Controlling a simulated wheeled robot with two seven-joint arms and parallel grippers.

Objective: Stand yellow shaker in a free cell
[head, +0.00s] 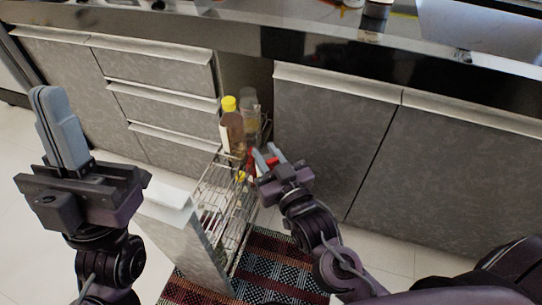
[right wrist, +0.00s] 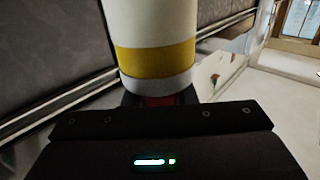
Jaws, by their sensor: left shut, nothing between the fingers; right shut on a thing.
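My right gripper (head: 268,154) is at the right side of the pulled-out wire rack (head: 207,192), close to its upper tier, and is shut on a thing. In the right wrist view, a pale cylinder with a yellow band (right wrist: 157,60), which I take for the yellow shaker, stands close in front of the gripper, with some red below it. In the head view the held thing is mostly hidden by the fingers. The rack's cells are too small to tell apart. My left gripper (head: 57,125) is shut and empty, pointing up, away from the rack at the left.
A yellow-capped bottle (head: 231,130) and a clear container (head: 249,112) stand at the rack's back end. A small yellow item (head: 241,177) shows lower in the rack. A striped rug (head: 272,268) lies on the floor.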

